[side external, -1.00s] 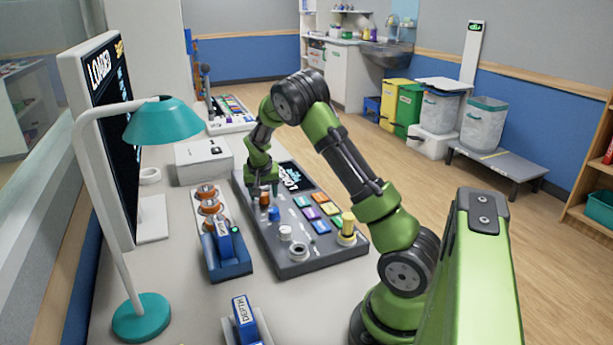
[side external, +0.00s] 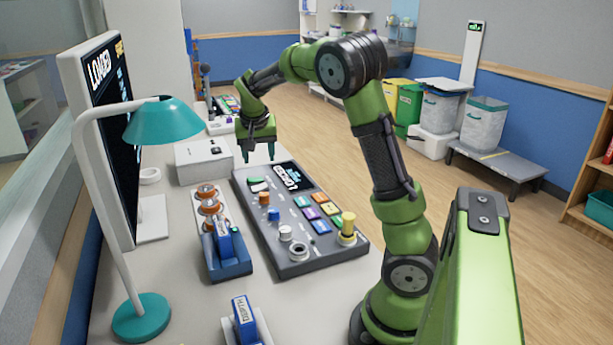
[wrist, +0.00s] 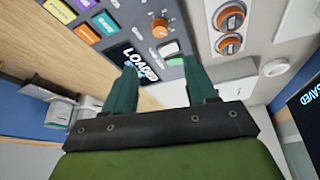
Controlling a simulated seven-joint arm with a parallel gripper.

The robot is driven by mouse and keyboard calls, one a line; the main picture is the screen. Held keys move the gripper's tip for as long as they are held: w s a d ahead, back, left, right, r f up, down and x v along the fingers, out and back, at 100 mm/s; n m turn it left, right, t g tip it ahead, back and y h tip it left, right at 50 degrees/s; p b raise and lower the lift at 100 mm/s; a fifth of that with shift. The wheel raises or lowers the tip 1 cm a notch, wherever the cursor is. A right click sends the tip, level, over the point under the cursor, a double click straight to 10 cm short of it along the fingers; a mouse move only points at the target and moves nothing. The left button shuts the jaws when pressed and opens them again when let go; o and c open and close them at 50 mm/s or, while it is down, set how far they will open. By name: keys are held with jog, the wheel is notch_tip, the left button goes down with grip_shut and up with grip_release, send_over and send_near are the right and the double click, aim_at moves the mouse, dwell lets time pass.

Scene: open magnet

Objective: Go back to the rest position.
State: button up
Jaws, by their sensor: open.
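My gripper (side external: 258,155) is open and empty. It hangs in the air above the far left end of the grey control console (side external: 305,251), apart from it. The console has a small dark screen reading LOADED (side external: 290,178), coloured buttons, an orange knob (side external: 264,198), a blue knob and a yellow-topped knob (side external: 347,227). In the wrist view the two teal fingers (wrist: 160,88) stand apart, with the console's screen and a green-and-white rocker (wrist: 172,50) visible beyond them. My arm is raised and bent over the console.
A blue-based device with orange rings (side external: 208,205) stands left of the console. A blue DEPTH unit (side external: 243,318), a teal lamp (side external: 163,122), a monitor (side external: 100,75) and a white box (side external: 203,160) are also on the table.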

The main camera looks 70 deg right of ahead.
jog(key=shift+r, duration=0.2)
jog(key=s+a+r+n+t+y, duration=0.1)
jog(key=s+a+n+y, duration=0.1)
jog(key=s+a, duration=0.3)
jog(key=s+a+r+n+t+y, duration=0.1)
jog(key=s+a, duration=0.5)
jog(key=a, duration=0.7)
jog(key=s+a+r+n+t+y, duration=0.2)
jog(key=s+a, duration=0.4)
jog(key=a, duration=0.3)
jog(key=n+t+y, duration=0.1)
jog(key=n, duration=0.1)
jog(key=shift+a+n, duration=0.2)
jog(key=shift+n, duration=0.2)
jog(key=shift+w, duration=0.1)
